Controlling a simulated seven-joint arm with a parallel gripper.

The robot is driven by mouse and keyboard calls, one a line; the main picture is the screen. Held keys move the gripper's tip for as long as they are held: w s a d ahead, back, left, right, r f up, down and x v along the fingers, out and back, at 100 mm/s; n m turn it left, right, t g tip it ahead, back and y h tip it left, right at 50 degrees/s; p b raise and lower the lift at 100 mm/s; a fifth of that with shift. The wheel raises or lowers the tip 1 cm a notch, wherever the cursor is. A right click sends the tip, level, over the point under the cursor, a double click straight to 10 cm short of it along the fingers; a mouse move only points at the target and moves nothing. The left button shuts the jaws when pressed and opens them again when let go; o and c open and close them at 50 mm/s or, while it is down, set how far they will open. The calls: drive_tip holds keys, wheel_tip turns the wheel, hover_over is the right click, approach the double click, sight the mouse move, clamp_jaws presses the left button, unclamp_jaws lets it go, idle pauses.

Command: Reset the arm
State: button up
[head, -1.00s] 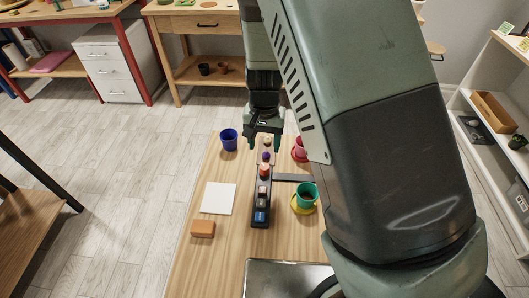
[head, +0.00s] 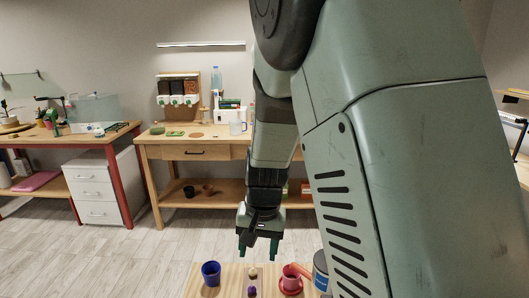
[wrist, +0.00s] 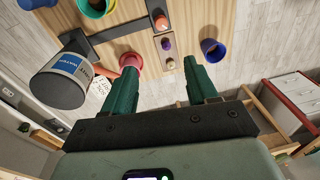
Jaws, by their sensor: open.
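My gripper (head: 258,256) hangs pointing down near the far edge of the wooden table (head: 232,284) in the head view. Its two green fingers are apart and nothing is between them; they also show in the wrist view (wrist: 158,75). A small cream-topped thing (head: 252,272) and a purple one (head: 252,291) are between the pots. My arm hides part of the table's right side.
The wrist view also shows an orange-topped thing (wrist: 161,22) in a dark rack. A workbench (head: 190,150) with jars and dispensers and a white drawer unit (head: 95,190) stand behind. Floor is clear between.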

drive_tip(key=s+d+r+t, duration=0.1)
drive_tip(key=s+d+r, duration=0.25)
drive_tip(key=r, duration=0.35)
drive_tip(key=s+d+r+t, duration=0.1)
drive_tip(key=s+d+r, duration=0.25)
drive_tip(key=r, duration=0.35)
drive_tip(key=s+d+r+t, duration=0.1)
drive_tip(key=s+d+r, duration=0.1)
drive_tip(key=s, duration=0.2)
drive_tip(key=s+d+r+t, duration=0.1)
drive_tip(key=s+r, duration=0.1)
drive_tip(key=s, duration=0.3)
drive_tip(key=s+d+r+n+h, duration=0.1)
drive_tip(key=s+d+r, duration=0.1)
drive_tip(key=s, duration=0.2)
drive_tip(key=shift+s+d+r+t, duration=0.15)
drive_tip(key=shift+d+r+t, duration=0.2)
drive_tip(key=shift+t, duration=0.05)
